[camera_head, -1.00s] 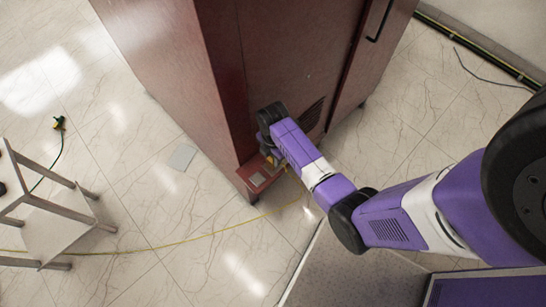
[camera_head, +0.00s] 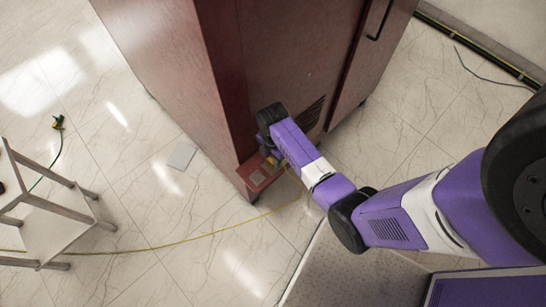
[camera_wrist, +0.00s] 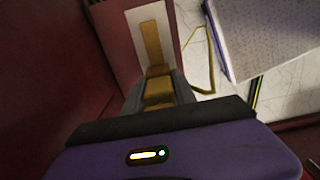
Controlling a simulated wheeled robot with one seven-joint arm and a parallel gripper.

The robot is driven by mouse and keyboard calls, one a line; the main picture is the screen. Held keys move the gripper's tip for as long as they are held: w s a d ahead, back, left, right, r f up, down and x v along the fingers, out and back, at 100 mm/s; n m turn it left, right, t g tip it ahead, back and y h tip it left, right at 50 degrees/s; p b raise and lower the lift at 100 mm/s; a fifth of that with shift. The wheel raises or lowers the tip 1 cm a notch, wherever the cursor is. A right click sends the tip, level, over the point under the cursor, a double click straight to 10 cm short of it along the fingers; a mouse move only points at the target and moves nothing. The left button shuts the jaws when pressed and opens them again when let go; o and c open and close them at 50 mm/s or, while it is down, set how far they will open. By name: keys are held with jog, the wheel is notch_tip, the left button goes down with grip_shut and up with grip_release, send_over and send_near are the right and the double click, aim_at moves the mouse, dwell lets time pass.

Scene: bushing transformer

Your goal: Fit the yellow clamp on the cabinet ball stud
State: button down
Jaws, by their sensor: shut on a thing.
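The dark red cabinet (camera_head: 225,95) stands at the centre of the head view, with a low ledge (camera_head: 258,178) at its foot. My gripper (camera_wrist: 158,88) is shut on the yellow clamp (camera_wrist: 157,92), low beside the cabinet and over the ledge. In the head view my wrist covers most of the clamp. In the wrist view a brass-coloured strip on a pale plate (camera_wrist: 170,20) lies just beyond the fingertips. I cannot make out the ball stud or tell whether the clamp touches it.
A yellow cable (camera_head: 180,243) runs across the floor to the clamp's area. A metal trolley (camera_head: 60,220) stands at the left. A grey plate (camera_head: 182,156) lies on the floor. The tiled floor left of the cabinet is mostly clear.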

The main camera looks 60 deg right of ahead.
jog(key=shift+f, duration=0.25)
jog(key=c, duration=0.9)
grip_release()
jog(key=shift+r, duration=3.95)
